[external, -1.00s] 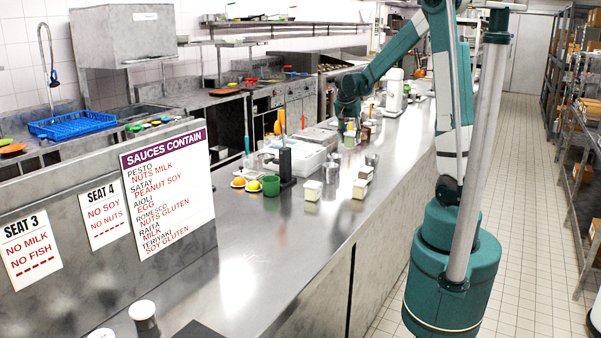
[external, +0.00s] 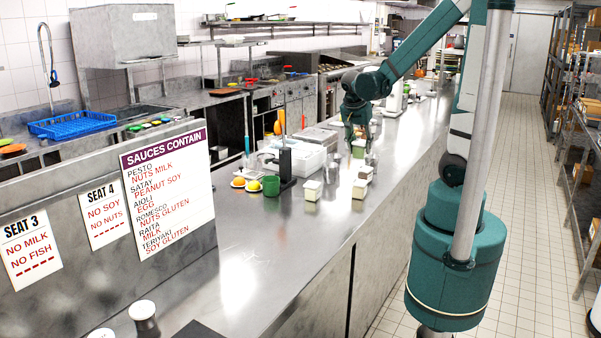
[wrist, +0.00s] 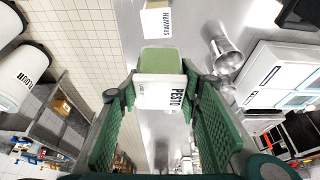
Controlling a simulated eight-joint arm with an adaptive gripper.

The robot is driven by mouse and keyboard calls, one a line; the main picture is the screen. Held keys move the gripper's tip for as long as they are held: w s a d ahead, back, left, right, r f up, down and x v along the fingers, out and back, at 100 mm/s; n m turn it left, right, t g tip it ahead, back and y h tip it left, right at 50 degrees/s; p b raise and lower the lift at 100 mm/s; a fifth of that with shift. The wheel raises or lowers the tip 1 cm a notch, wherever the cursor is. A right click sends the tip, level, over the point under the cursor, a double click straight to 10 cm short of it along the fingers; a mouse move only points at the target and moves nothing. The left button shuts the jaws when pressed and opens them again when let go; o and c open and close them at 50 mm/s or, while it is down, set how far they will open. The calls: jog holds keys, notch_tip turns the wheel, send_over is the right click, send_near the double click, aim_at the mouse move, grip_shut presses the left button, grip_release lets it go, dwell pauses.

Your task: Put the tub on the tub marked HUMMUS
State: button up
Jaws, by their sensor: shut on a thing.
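My gripper (wrist: 160,97) is shut on a tub with a green body and a white lid marked PESTO (wrist: 160,92). In the external view my gripper (external: 358,132) is over the counter, with the green tub (external: 358,151) below its fingers. A tub with a white lid marked HUMMUS (wrist: 157,22) is at the top of the wrist view, apart from the held tub and cut by the frame edge. In the external view several small white-lidded tubs stand on the counter; their labels are too small to read, so I cannot tell which is HUMMUS.
A white-lidded tub (external: 312,190) stands on the counter (external: 270,250). Metal cups (wrist: 222,55) stand near the HUMMUS tub. The counter's near part is mostly bare.

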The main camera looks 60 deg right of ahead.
jog(key=shift+s+a, duration=0.45)
send_over(360, 182)
jog(key=shift+w+d+f, duration=0.1)
jog(key=shift+f, duration=1.5)
jog(key=shift+w+d+f, duration=0.1)
jog(key=shift+f, duration=1.45)
jog(key=shift+f+b, duration=0.35)
jog(key=shift+f, duration=1.5)
jog(key=shift+a+f, duration=0.1)
jog(key=shift+f, duration=0.1)
jog(key=o, duration=1)
